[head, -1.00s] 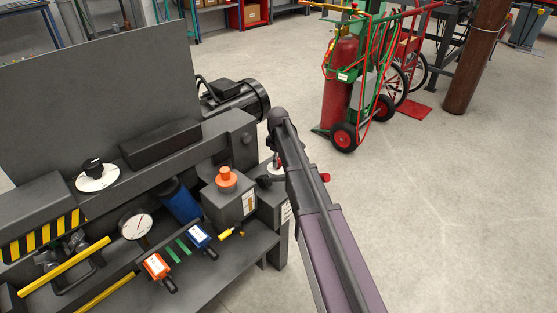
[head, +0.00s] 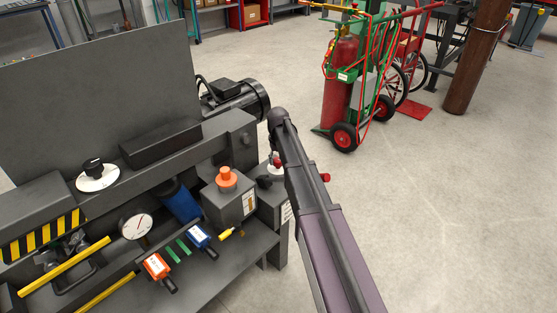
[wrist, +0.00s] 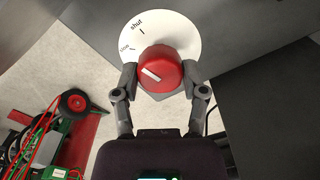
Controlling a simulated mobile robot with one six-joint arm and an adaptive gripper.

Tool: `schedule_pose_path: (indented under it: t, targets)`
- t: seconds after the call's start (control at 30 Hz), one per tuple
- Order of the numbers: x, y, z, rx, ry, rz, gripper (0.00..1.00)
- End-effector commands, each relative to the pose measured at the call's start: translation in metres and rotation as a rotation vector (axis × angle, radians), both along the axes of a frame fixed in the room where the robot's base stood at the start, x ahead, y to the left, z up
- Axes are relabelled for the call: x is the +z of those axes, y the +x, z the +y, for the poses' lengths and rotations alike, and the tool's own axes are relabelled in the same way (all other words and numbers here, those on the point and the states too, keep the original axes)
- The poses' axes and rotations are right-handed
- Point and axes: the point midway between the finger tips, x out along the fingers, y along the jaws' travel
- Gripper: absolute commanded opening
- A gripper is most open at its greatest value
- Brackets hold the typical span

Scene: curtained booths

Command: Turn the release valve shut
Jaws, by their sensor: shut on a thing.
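The release valve is a round red knob (wrist: 166,62) with a white pointer bar, on a white dial (wrist: 187,30) lettered "shut" beside a tick. A second, smaller word, hard to read, stands by another tick to its left. The pointer bar slants up to the left and lies off the "shut" tick, nearer the direction of the other one. My gripper (wrist: 160,74) is shut on the knob, one finger on each side. In the head view the red knob (head: 276,159) shows just left of my arm, which hides most of the gripper.
On the bench beside the valve are a grey box with an orange button (head: 227,177), a blue cylinder (head: 182,204), a pressure gauge (head: 137,227) and orange and blue tagged padlocks. A gas bottle cart (head: 345,80) stands on the open floor behind.

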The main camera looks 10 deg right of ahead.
Motion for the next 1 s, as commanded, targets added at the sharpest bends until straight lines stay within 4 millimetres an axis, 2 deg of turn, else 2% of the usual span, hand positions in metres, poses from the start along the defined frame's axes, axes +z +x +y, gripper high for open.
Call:
schedule_pose_path:
  t: [0.2,0.4,0.87,0.9,1.0]
  targets:
    - [-0.0002,0.0015,-0.0005,-0.142,-0.001,-0.004,0.08]
    - [-0.0002,0.0015,-0.0005,-0.212,0.000,-0.004,0.08]
    - [-0.0002,0.0015,-0.0006,-0.234,0.000,-0.004,0.08]
    - [-0.0002,0.0015,-0.0005,-0.233,0.000,-0.004,0.59]
    - [-0.0002,0.0013,-0.0006,-0.233,0.000,-0.003,0.88]
